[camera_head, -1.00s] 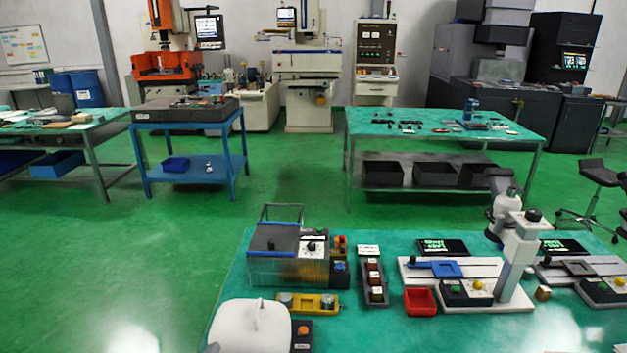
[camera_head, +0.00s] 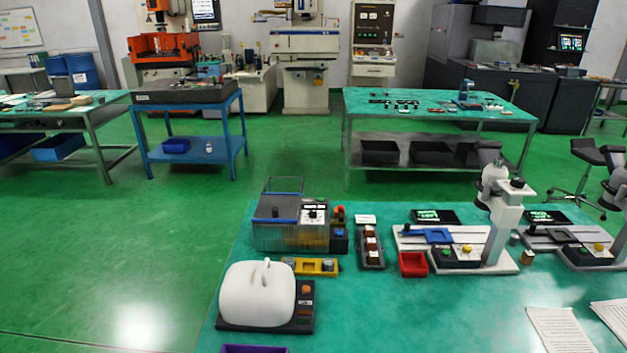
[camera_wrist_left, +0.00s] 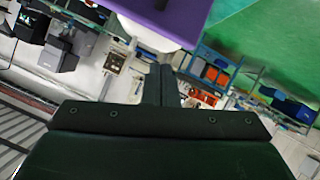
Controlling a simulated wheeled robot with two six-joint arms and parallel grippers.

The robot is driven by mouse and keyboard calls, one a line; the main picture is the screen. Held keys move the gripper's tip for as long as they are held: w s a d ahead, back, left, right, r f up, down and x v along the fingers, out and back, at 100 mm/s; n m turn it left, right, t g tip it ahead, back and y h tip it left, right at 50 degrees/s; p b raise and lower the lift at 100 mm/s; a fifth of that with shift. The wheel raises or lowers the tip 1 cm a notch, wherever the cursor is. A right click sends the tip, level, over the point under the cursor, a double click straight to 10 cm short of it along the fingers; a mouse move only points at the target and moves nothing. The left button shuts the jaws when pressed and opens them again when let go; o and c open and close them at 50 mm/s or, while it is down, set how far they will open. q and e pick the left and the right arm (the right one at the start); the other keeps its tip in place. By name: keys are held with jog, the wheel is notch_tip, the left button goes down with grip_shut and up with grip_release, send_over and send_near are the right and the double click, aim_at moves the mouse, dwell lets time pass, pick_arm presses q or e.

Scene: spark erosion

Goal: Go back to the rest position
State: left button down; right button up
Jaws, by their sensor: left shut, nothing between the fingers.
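My left gripper (camera_wrist_left: 160,84) shows in the left wrist view as two dark fingers lying together, with nothing between them. A purple object (camera_wrist_left: 165,18) fills the top of that view beyond the fingertips, with part of a white thing beside it. Neither of my grippers shows in the head view. There the green-topped bench (camera_head: 420,315) lies in front, with a white rounded cover (camera_head: 258,293) on a dark base at its left. The edge of a purple tray (camera_head: 254,349) shows at the bottom.
A clear-walled box unit (camera_head: 291,236), a yellow holder (camera_head: 312,267), a red bin (camera_head: 413,264) and a white microscope stand (camera_head: 503,228) stand on the bench. Papers (camera_head: 560,330) lie front right. The bench's front middle is clear. Green floor (camera_head: 110,250) is open to the left.

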pick_arm(q)
jog(key=s+a+f+m+g+y, duration=0.1)
jog(key=s+a+f+g, duration=0.15)
jog(key=s, duration=0.45)
jog(key=s+a+f+m+g+y, duration=0.1)
jog(key=s+a+g+y, duration=0.2)
jog(key=s, duration=0.5)
jog(key=s+a+f+g, duration=0.2)
jog(key=s+a+g, duration=0.15)
jog(key=s, duration=0.35)
notch_tip(320, 180, down, 28)
jog(key=r+g+b, duration=0.1)
jog(key=b, duration=0.1)
jog(key=s+f+g+h+b, duration=0.1)
jog(key=s+f, duration=1.3)
jog(key=f, duration=0.2)
jog(key=shift+s+d+f+b, duration=0.25)
jog(key=shift+s+b, duration=0.05)
jog(key=shift+s, duration=0.05)
